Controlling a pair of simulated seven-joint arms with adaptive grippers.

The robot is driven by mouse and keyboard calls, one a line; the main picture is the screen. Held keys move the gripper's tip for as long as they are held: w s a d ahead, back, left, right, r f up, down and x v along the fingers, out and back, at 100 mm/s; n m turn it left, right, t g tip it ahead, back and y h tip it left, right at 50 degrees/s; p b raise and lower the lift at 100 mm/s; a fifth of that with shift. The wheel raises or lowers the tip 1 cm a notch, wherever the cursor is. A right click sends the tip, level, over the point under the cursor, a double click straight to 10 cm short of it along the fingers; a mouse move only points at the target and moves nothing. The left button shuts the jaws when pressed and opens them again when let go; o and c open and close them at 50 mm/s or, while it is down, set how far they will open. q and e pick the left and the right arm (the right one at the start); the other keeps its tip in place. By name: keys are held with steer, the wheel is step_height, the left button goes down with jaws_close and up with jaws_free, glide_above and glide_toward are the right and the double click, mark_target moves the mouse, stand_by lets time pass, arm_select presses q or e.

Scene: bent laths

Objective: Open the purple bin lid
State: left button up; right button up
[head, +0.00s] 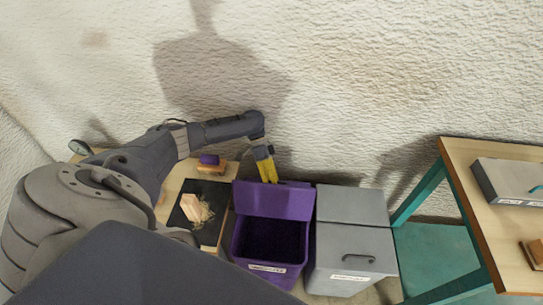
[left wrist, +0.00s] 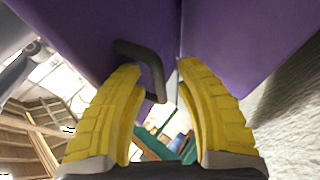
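The purple bin (head: 268,241) stands against the wall, with its dark inside showing. Its purple lid (head: 273,199) is up, leaning back at the bin's far side. My left gripper (head: 268,170) has yellow fingers and is at the lid's upper edge, on the wall side. In the left wrist view, the two fingers (left wrist: 160,72) are apart. A dark bent handle (left wrist: 148,68) on a purple surface (left wrist: 105,28) reaches beside the left finger and partly between the fingers; I cannot tell whether they touch it. My right gripper is out of view.
A grey bin (head: 353,244) with a closed lid and dark handle stands close on the right. On the left, a wooden table (head: 176,181) holds a black mat and wood pieces. A teal-legged table (head: 500,235) stands at the far right. The textured wall is close behind.

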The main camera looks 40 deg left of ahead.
arm_select(q)
steer(key=v, duration=0.7)
steer(key=shift+a+r, duration=0.2)
steer(key=shift+w, duration=0.1)
stand_by(0.3)
